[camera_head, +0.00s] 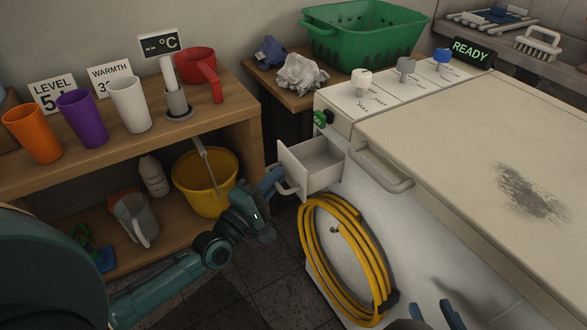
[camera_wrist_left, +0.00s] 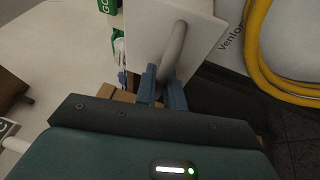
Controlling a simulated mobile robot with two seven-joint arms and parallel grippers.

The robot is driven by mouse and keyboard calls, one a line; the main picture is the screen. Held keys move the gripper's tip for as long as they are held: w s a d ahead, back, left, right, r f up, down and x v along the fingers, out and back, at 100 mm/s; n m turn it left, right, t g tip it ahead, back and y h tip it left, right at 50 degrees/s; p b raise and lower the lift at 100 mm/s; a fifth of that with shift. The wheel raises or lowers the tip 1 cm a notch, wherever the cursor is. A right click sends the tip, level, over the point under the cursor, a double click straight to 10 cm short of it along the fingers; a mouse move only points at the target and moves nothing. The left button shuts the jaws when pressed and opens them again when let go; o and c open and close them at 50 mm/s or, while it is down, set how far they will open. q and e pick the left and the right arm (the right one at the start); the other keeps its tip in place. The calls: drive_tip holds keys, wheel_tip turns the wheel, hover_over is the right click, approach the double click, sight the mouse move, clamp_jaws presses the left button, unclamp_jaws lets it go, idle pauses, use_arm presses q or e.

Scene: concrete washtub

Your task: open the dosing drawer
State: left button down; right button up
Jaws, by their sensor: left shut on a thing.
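The dosing drawer (camera_head: 312,160) stands pulled out from the front left of the white machine, and its empty-looking inside shows from above. Its grey loop handle (camera_head: 286,187) is on the front panel. My left gripper (camera_head: 273,181) is shut on this handle. In the left wrist view, the blue fingers of my left gripper (camera_wrist_left: 163,88) close around the lower end of the curved handle (camera_wrist_left: 175,48), in front of the pale drawer front (camera_wrist_left: 205,38). The blue fingertips of my right gripper (camera_head: 436,314) show apart at the bottom edge, with nothing visible between them.
A coiled yellow hose (camera_head: 345,255) hangs on the machine front below the drawer. A lid handle (camera_head: 382,168) juts out right of the drawer. A wooden shelf (camera_head: 235,125) with cups, a yellow bucket (camera_head: 205,190) and a jug stands left. Dark floor lies between.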

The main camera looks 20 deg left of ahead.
use_arm(q)
drive_tip(key=shift+s+a, duration=0.15)
drive_tip(key=c, duration=1.5)
unclamp_jaws()
drive_tip(key=p+v, duration=0.1)
drive_tip(key=v, duration=1.2)
drive_tip(key=shift+s+r, duration=0.1)
